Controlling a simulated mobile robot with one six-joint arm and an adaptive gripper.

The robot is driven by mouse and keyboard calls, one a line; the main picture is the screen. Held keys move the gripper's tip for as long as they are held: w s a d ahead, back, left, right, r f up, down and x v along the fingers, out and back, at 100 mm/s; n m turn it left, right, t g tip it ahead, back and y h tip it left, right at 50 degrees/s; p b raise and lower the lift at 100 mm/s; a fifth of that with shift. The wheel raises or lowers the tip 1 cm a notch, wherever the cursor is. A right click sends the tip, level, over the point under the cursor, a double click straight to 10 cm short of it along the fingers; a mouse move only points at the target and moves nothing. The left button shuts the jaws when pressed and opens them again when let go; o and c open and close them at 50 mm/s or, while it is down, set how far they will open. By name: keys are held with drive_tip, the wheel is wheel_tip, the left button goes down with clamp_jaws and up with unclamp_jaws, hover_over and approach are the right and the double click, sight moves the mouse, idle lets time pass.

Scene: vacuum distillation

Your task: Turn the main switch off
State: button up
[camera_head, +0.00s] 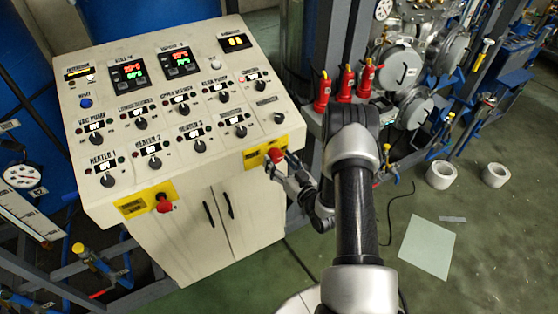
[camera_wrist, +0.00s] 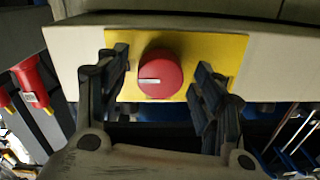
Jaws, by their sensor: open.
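A red rotary knob (camera_head: 275,155) sits on a yellow plate (camera_head: 254,159) at the right end of the white console's front edge. In the wrist view the knob (camera_wrist: 160,73) shows a short white mark lying nearly level on its left half. My gripper (camera_head: 284,163) is open in front of this plate. In the wrist view its two fingers stand left and right of the knob, with a gap visible on each side. A second red knob (camera_head: 164,204) is on another yellow plate (camera_head: 132,207) at the console's left front. I cannot read which is labelled main switch.
The sloped panel (camera_head: 180,112) above carries several black knobs with lit labels and two digital displays (camera_head: 128,72). Red bottle-like items (camera_head: 347,83) stand behind my arm. The green floor holds white rolls (camera_head: 441,175) and a sheet (camera_head: 427,247).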

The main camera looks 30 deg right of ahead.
drive_tip(key=shift+w, duration=0.25)
drive_tip(key=c, duration=1.1)
